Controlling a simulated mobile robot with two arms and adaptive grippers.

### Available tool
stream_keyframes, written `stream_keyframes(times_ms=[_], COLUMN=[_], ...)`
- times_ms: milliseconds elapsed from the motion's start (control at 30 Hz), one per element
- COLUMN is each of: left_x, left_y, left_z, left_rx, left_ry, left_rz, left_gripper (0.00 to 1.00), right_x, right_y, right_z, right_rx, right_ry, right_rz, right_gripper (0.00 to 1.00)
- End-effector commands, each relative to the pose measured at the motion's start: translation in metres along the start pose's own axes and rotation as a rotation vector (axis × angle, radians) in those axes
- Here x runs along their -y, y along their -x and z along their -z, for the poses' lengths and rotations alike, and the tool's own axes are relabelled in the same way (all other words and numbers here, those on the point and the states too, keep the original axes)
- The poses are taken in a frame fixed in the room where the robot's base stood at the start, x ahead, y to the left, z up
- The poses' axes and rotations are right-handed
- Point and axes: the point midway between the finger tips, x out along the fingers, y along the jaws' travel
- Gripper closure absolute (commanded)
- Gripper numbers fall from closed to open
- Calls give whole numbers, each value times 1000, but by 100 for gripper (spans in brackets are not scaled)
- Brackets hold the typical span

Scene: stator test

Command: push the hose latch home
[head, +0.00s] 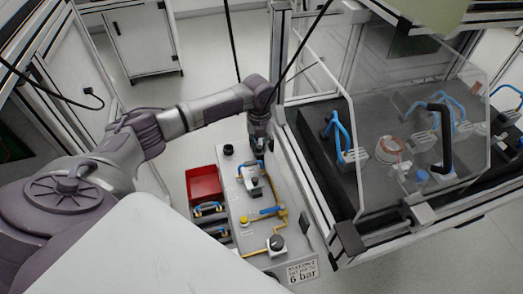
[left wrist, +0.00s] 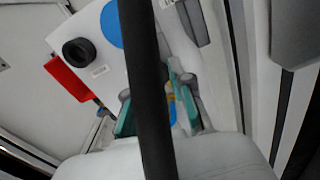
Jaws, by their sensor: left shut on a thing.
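My left gripper (head: 262,146) reaches down to the panel's far end, near the top of the yellow pipe. In the left wrist view its teal fingers (left wrist: 158,106) stand on either side of a small blue and yellow part (left wrist: 172,108). The gripper is shut on this part, which is mostly hidden. I cannot tell for certain whether it is the hose latch. My right gripper is not in view.
A red bin (head: 204,181) stands left of the panel. A black round knob (head: 228,150) sits on the panel's far corner. A glazed enclosure (head: 350,190) with blue-handled fixtures stands close on the right. A dark bar (left wrist: 150,90) blocks much of the left wrist view.

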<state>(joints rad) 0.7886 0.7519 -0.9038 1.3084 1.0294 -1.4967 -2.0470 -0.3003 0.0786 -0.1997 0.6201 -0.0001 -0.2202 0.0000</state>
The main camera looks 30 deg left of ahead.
Motion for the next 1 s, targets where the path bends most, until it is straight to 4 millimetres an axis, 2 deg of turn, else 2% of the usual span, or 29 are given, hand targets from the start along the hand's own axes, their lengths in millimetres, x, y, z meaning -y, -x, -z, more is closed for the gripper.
stream_keyframes(times_ms=[67, 333, 367, 500, 833, 1000], left_x=[-1, -1, -1, -1, -1, -1], left_y=[0, 1, 1, 1, 3, 24], left_z=[-7, -8, -8, -8, -7, -8], left_rx=[0, 3, 3, 2, 0, 3], left_ry=[2, 1, 1, 1, 0, -1], left_rz=[1, 2, 2, 2, 2, 4], left_gripper=[100, 100, 73, 52, 52, 52], right_x=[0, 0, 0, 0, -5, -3], right_y=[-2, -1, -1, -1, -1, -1], right_z=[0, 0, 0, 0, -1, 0], right_rx=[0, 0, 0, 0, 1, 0], right_ry=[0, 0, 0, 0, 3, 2], right_rz=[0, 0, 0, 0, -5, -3], right_gripper=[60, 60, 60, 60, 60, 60])
